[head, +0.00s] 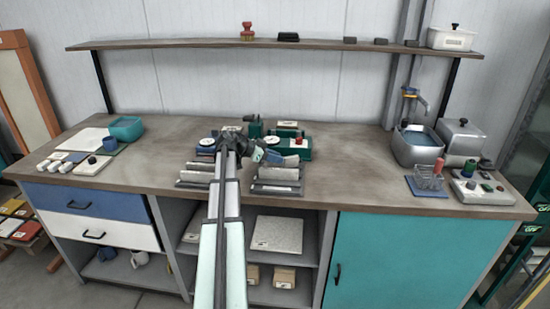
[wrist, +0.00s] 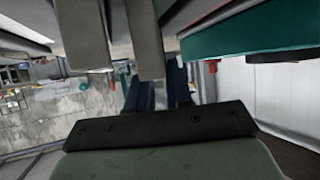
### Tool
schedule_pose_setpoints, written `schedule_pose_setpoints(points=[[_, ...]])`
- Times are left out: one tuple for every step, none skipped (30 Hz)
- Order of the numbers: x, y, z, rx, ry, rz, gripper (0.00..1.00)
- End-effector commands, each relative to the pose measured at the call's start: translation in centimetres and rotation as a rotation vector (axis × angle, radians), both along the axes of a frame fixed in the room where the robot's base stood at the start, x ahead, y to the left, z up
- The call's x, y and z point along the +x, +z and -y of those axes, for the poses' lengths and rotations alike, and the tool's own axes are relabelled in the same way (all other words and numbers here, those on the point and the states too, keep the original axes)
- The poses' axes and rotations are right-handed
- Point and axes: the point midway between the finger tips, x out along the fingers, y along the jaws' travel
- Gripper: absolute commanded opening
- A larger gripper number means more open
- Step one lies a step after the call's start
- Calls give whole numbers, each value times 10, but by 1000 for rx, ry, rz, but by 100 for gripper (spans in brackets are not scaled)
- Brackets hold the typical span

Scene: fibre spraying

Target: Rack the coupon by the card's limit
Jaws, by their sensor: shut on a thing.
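My gripper (head: 262,155) is over the middle of the bench, among the grey racks and teal fixtures. In the wrist view its two dark blue fingers (wrist: 157,88) are shut on a grey slab-like piece (wrist: 145,38), which looks like the coupon. The held piece is too small to make out in the head view. A second grey slab (wrist: 88,38) stands beside it in the wrist view. Grey stepped racks stand at the left (head: 197,172) and right (head: 277,176) of my arm. A small pale card (head: 287,124) is on the teal fixture behind; its writing is unreadable.
A teal fixture (head: 303,150) stands close to the right of my gripper. A steel basin (head: 418,146) and a lidded box (head: 461,138) stand at the right. The bench between the right rack and the basin is clear.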

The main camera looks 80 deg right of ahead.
Motion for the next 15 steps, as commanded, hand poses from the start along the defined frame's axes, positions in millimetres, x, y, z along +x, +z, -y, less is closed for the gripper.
schedule_pose_setpoints(points=[[0, 0, 0, 0, 0, -1, 0], [0, -1, 0, 0, 0, -1, 0], [0, -1, 0, 0, 0, -1, 0], [0, -1, 0, 0, 0, -1, 22], [0, -1, 0, 0, 0, -1, 25], [0, -1, 0, 0, 0, -1, 29], [0, -1, 0, 0, 0, -1, 31], [0, -1, 0, 0, 0, -1, 34], [0, -1, 0, 0, 0, -1, 38], [0, -1, 0, 0, 0, -1, 41], [0, -1, 0, 0, 0, -1, 44], [0, -1, 0, 0, 0, 0, 48], [0, -1, 0, 0, 0, 0, 50], [0, -1, 0, 0, 0, 0, 50], [0, -1, 0, 0, 0, 0, 50]])
